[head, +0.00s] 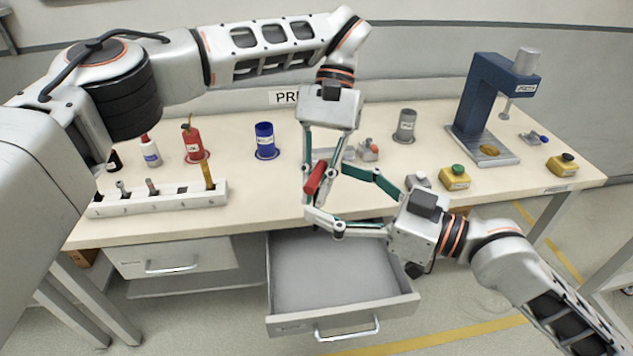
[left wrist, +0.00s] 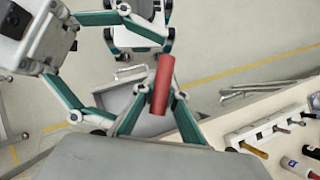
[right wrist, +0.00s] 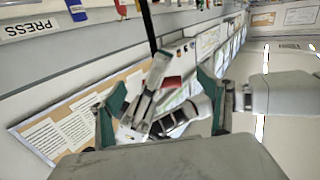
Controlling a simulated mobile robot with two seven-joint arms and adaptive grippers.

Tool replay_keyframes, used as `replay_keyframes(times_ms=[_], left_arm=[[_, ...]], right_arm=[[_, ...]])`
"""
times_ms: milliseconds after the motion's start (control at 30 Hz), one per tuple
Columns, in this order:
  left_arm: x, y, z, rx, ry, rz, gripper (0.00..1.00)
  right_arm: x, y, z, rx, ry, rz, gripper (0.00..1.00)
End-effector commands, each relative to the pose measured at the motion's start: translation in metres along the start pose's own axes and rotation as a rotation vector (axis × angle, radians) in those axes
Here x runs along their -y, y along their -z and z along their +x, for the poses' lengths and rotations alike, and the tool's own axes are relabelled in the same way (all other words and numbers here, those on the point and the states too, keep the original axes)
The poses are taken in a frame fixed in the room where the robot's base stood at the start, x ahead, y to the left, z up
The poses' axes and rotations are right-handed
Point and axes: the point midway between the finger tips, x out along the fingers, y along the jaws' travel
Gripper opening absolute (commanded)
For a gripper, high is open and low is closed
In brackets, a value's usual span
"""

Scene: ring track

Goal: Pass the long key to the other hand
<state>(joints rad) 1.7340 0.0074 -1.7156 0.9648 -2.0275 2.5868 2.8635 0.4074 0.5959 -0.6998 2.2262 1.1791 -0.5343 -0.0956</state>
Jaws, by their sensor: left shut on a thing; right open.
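The long key shows as a red bar (head: 316,178) in the head view, tilted above the front of the workbench. My left gripper (head: 319,184) hangs down from above and is shut on it. In the left wrist view the red bar (left wrist: 163,84) stands out from between the left fingertips. My right gripper (head: 328,191) comes from the right, open, its fingers spread around the place where the bar is held. In the right wrist view a small red part (right wrist: 171,81) lies between its open fingers. Contact with them cannot be told. The rest of the key is hidden.
An open empty drawer (head: 335,267) sticks out below the arms. A white slotted rack (head: 160,200) stands at bench left, with bottles behind. A blue cup (head: 265,142), a grey cup (head: 405,126), a blue press (head: 490,95) and yellow button boxes (head: 455,178) stand further along.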

Motion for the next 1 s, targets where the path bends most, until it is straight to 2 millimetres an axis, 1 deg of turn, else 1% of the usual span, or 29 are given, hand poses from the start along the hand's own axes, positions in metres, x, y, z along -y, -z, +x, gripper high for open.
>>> replay_keyframes(times_ms=[33, 100, 300, 467, 700, 733, 767, 800, 867, 900, 967, 1000], left_arm=[[0.0, 0.0, 0.0, 0.0, 0.0, 0.0, 0.0], [0.0, 0.0, 0.0, 0.0, 0.0, 0.0, 0.0], [0.0, 0.0, 0.0, 0.0, 0.0, 0.0, 0.0], [0.0, 0.0, 0.0, 0.0, 0.0, 0.0, 0.0], [0.0, 0.0, 0.0, 0.0, 0.0, 0.0, 0.0], [0.0, 0.0, 0.0, 0.0, 0.0, 0.0, 0.0], [0.0, 0.0, 0.0, 0.0, 0.0, 0.0, 0.0], [0.0, 0.0, 0.0, 0.0, 0.0, 0.0, 0.0], [0.0, 0.0, 0.0, 0.0, 0.0, 0.0, 0.0], [0.0, 0.0, 0.0, 0.0, 0.0, 0.0, 0.0], [0.0, 0.0, 0.0, 0.0, 0.0, 0.0, 0.0], [0.0, 0.0, 0.0, 0.0, 0.0, 0.0, 0.21]], right_arm=[[0.001, 0.002, 0.008, -0.004, 0.002, 0.002, 0.78], [0.0, 0.001, 0.017, -0.002, 0.001, 0.001, 0.78], [0.001, 0.0, 0.034, -0.001, 0.001, 0.001, 0.78], [0.001, 0.0, 0.039, 0.001, 0.001, -0.001, 0.78], [0.0, 0.0, 0.039, 0.001, 0.0, -0.001, 0.78], [0.0, 0.0, 0.039, 0.001, 0.0, -0.001, 0.73], [0.0, 0.0, 0.039, 0.001, 0.0, -0.001, 0.65], [0.0, 0.0, 0.039, 0.001, 0.0, -0.001, 0.54], [0.0, 0.0, 0.039, 0.001, 0.0, -0.001, 0.39], [0.0, 0.0, 0.039, 0.001, 0.0, -0.001, 0.35], [0.0, 0.0, 0.039, 0.001, 0.0, -0.001, 0.35], [0.001, 0.0, 0.039, 0.0, 0.001, -0.001, 0.35]])
